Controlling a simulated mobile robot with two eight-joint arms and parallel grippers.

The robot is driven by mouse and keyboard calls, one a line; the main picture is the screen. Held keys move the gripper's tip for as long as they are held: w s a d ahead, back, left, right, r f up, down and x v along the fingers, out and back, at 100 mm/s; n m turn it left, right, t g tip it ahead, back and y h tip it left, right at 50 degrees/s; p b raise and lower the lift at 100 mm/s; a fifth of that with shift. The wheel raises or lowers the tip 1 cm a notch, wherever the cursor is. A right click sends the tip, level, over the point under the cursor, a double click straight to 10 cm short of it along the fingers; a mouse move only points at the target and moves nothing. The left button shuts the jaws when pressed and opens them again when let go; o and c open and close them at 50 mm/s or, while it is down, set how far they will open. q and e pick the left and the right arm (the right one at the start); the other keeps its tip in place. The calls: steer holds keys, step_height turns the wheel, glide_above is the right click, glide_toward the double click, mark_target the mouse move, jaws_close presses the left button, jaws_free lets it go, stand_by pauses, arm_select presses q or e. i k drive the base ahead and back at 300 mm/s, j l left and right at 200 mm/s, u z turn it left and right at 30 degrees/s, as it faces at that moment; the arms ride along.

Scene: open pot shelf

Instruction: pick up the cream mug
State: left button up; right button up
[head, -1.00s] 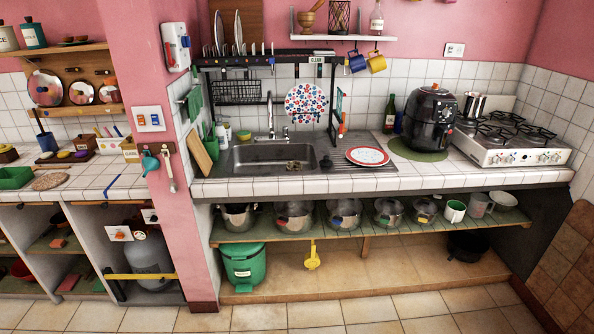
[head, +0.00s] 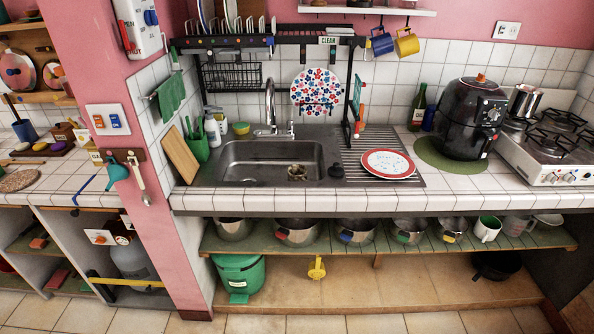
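A cream-white mug (head: 487,229) with a green inside stands on the open pot shelf (head: 345,241) below the counter, toward its right end. It is to the right of the row of steel pots and left of a translucent jug (head: 517,226). Its lower front is in view and nothing covers it. Neither of my grippers is in view.
Steel pots (head: 297,233) fill the shelf to the mug's left, and a white vessel (head: 547,221) stands at the shelf's right end. The counter edge (head: 330,201) overhangs the shelf. A green bin (head: 238,275) and a black pan (head: 497,266) sit below. The floor in front is clear.

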mark_target(296, 173)
steer(key=i+l+z, duration=0.15)
steer(key=i, duration=0.45)
steer(key=i+l+z, duration=0.15)
steer(key=i, duration=0.4)
steer(key=i+l+z, duration=0.15)
steer(key=i, duration=0.45)
